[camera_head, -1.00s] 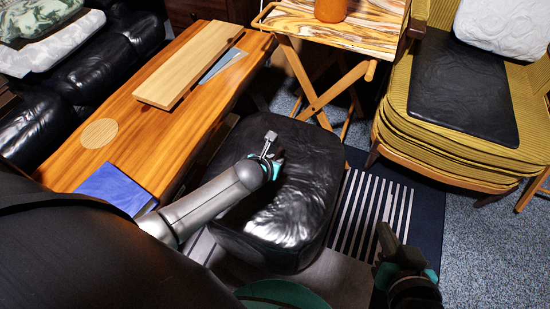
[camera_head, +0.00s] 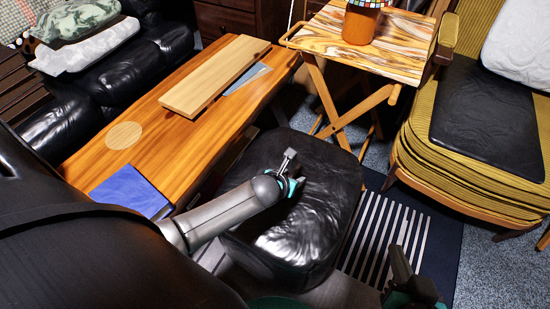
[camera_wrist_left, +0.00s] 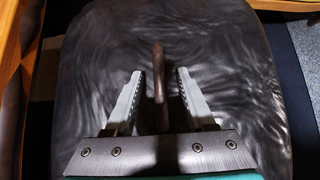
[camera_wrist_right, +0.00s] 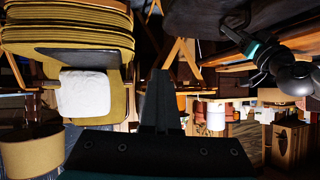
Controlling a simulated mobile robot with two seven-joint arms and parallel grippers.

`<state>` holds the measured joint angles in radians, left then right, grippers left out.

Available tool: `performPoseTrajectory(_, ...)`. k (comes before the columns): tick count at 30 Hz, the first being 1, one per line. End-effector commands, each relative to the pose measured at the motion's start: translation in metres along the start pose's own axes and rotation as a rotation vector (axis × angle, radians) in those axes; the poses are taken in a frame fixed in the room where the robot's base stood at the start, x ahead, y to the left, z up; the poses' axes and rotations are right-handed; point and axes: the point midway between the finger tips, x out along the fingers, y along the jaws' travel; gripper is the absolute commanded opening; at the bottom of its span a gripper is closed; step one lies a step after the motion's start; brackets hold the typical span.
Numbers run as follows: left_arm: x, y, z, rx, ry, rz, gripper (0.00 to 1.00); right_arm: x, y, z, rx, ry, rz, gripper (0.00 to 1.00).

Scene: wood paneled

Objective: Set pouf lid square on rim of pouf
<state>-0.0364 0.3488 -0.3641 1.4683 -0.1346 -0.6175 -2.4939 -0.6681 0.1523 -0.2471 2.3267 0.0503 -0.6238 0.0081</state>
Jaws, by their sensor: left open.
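The pouf (camera_head: 325,190) is black, wrinkled leather and stands on the floor in the middle of the head view. Its top also fills most of the left wrist view (camera_wrist_left: 225,60). I cannot make out a seam between lid and body or tell how squarely the lid sits. My left gripper (camera_head: 290,160) is over the pouf's top. In the left wrist view its fingers (camera_wrist_left: 155,95) are open, with a thin brown tab or handle (camera_wrist_left: 158,70) between them, not gripped. My right gripper (camera_head: 398,265) is right of the pouf; its fingers (camera_wrist_right: 160,98) look together and empty.
A wooden coffee table (camera_head: 90,165) with a board (camera_head: 215,75) and blue book (camera_head: 130,190) stands left of the pouf. A folding tray table (camera_head: 390,55) is behind it, a yellow armchair (camera_head: 440,145) to the right. A striped rug (camera_head: 385,235) lies beside the pouf.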

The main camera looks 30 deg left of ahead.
Motion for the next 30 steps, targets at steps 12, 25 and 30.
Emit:
performPoseTrajectory(12, -0.022, 0.001, 0.001, 0.001, 0.001, 0.001, 0.55, -0.019, 0.025, 0.01, -0.016, -0.242, 0.071, 0.0)
performPoseTrajectory(25, -0.044, 0.0, 0.002, 0.002, 0.0, 0.0, 0.55, -0.055, 0.048, 0.023, -0.006, -0.495, 0.145, 0.0)
performPoseTrajectory(30, -0.056, 0.001, 0.002, 0.003, 0.0, 0.001, 0.55, -0.063, 0.054, 0.033, 0.003, -0.584, 0.166, 0.0)
